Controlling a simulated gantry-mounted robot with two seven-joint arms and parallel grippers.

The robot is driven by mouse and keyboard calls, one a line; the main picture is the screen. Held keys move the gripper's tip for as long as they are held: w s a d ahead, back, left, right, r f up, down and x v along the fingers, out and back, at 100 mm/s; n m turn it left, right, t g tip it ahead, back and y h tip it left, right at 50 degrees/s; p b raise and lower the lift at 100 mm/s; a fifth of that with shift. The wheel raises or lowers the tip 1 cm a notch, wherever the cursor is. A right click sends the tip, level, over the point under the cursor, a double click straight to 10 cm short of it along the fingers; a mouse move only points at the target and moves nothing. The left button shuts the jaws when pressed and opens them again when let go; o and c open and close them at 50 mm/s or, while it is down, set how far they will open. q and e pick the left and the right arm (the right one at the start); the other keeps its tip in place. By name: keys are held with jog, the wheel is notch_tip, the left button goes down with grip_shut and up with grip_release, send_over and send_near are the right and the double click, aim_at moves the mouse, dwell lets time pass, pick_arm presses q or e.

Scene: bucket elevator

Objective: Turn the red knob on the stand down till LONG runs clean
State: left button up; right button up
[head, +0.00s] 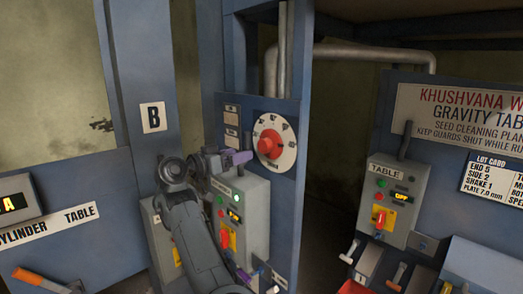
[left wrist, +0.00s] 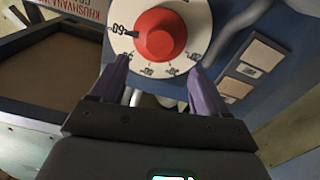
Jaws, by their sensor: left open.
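The red knob (head: 270,144) sits in a white round dial (head: 287,157) on the blue stand, right of the letter B plate. In the left wrist view the knob (left wrist: 160,33) is at top centre, and a dark pointer mark lies beside the number 60 on the dial (left wrist: 122,14). My left gripper (head: 240,158) is just left of the knob in the head view. In the left wrist view the open purple fingers (left wrist: 158,78) are below the knob, apart from it, with nothing between them. My right gripper is not in view.
A grey control box (head: 257,205) with a green lamp and red switch is below the dial. Another box marked TABLE (head: 396,186) is on the machine at right. Levers (head: 349,252) stick out at the lower right. A dark gap separates stand and machine.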

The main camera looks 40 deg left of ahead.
aim_at(262, 147)
pick_arm(q)
jog(key=w+p, duration=0.1)
jog(key=w, duration=0.1)
jog(key=w+d+p, duration=0.1)
jog(key=w+p, duration=0.1)
jog(key=w, duration=0.1)
jog(key=w+p, duration=0.1)
jog(key=w, duration=0.2)
jog(key=shift+w+d+r, duration=0.15)
jog(key=shift+d, duration=0.05)
jog(key=shift+w+d+p, duration=0.15)
jog(key=shift+w+p, duration=0.3)
jog(key=shift+w, duration=0.55)
